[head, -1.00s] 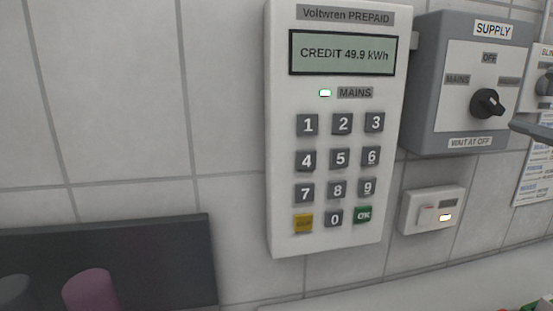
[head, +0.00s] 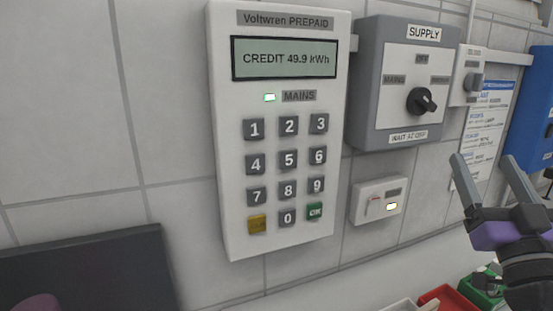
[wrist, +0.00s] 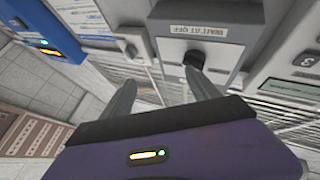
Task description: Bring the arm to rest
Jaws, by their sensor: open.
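My gripper (head: 487,180) is at the right of the head view, with its two grey fingers spread apart and nothing between them. It is in front of the wall, to the right of and below the supply switch box (head: 392,84). The box's black knob (head: 421,101) is apart from the fingers in the head view. In the wrist view, the fingers (wrist: 160,95) reach up from the purple gripper body, and the knob (wrist: 194,60) shows beyond the right finger.
The prepaid meter (head: 280,130) reads CREDIT 49.9 kWh, with a lit MAINS lamp. A small switch (head: 378,201) with a lit lamp is below the supply box. A blue unit (head: 530,120) is at the far right. A red tray (head: 443,298) lies at the bottom right.

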